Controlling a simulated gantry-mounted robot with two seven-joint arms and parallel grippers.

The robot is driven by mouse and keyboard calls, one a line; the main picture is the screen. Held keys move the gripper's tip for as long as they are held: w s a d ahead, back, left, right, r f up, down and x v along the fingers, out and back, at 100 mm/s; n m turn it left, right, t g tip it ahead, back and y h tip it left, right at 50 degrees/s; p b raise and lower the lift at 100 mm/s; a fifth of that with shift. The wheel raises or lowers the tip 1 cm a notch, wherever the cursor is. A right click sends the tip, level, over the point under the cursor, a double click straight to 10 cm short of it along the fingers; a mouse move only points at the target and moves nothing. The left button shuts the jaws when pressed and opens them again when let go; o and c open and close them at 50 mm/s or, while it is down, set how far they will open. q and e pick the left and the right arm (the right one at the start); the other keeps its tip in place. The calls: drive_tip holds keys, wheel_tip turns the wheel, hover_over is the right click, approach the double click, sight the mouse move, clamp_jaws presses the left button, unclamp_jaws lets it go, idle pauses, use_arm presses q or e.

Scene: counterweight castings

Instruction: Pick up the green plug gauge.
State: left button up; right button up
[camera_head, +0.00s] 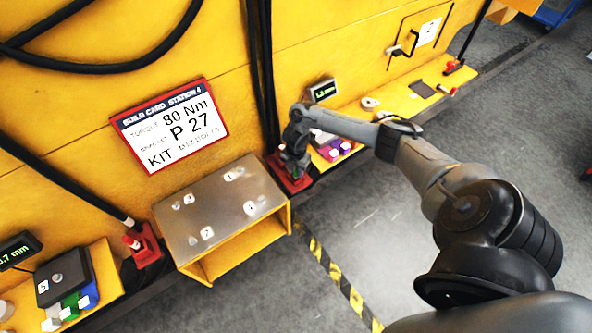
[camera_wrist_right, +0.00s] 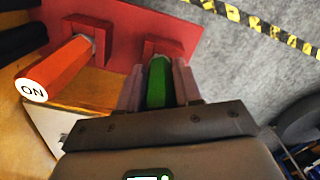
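In the head view my right gripper (camera_head: 292,165) is over a red bracket at the right end of the metal-topped box; the gauge cannot be made out there. My left gripper is not in view.
Purple and white blocks (camera_head: 335,148) lie on the shelf to the right. Grey floor lies in front.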

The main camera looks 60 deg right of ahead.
clamp_jaws()
drive_tip(key=shift+r, duration=0.15)
